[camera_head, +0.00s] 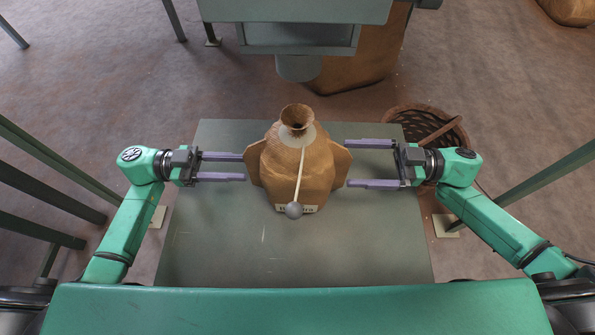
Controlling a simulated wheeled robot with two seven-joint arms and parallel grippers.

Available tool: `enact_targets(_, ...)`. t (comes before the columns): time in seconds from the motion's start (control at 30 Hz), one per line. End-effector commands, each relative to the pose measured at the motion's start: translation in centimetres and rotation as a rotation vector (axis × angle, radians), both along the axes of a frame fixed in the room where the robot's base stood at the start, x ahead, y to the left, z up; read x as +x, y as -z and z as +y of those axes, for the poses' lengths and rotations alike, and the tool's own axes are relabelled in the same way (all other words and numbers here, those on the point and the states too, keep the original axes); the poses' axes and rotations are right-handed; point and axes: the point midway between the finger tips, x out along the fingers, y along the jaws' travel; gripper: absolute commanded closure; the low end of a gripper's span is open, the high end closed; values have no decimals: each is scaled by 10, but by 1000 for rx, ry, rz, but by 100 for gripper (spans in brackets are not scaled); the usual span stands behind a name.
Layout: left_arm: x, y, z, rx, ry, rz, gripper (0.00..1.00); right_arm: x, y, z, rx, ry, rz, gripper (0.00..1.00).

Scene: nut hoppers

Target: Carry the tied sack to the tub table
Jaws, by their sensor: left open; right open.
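A brown sack (315,170) stands upright on a grey-green flat surface (215,250) in front of me. Its gathered neck has a pale band, and its flared top points up. A pale cord (301,170) with a grey ball hangs down its front over a partly hidden label. An ear sticks out on each side of the sack. My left gripper (244,167) is open at the left ear, its fingertips level with the ear's edge. My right gripper (346,163) is open at the right ear in the same way. I cannot tell whether either touches. No tub is recognisable.
A wicker basket (408,125) stands on the floor beyond the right gripper. A grey-green hopper frame (300,10) with a spout is at the top, with a large brown sack (360,65) behind it. Metal legs stand left and right. Open brown floor lies beyond the surface.

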Motion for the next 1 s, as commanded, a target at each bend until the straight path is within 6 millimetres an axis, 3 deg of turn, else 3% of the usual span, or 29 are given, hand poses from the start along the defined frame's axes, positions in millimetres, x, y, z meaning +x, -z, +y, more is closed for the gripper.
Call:
enact_targets(0.2,-1,0,-27,-1,-1,1,59,1,0,28,1,-1,0,0)
enact_targets(0.5,-1,0,-31,1,0,1,59,1,0,31,-1,-1,1,0)
enact_targets(0.53,-1,0,-31,1,0,1,66,1,0,31,-1,-1,1,8)
enact_targets(0.6,-1,0,-30,1,0,1,93,1,0,31,-1,0,1,34)
enact_targets(0.63,-1,0,-30,1,0,1,100,1,0,31,-1,0,1,46)
enact_targets(0.77,-1,0,-31,0,0,1,100,1,0,31,0,-2,1,96)
enact_targets(0.8,-1,0,-31,0,0,1,100,1,0,31,0,-2,1,100)
enact_targets(1.0,-2,0,-32,0,3,0,100,0,0,32,1,-4,0,100)
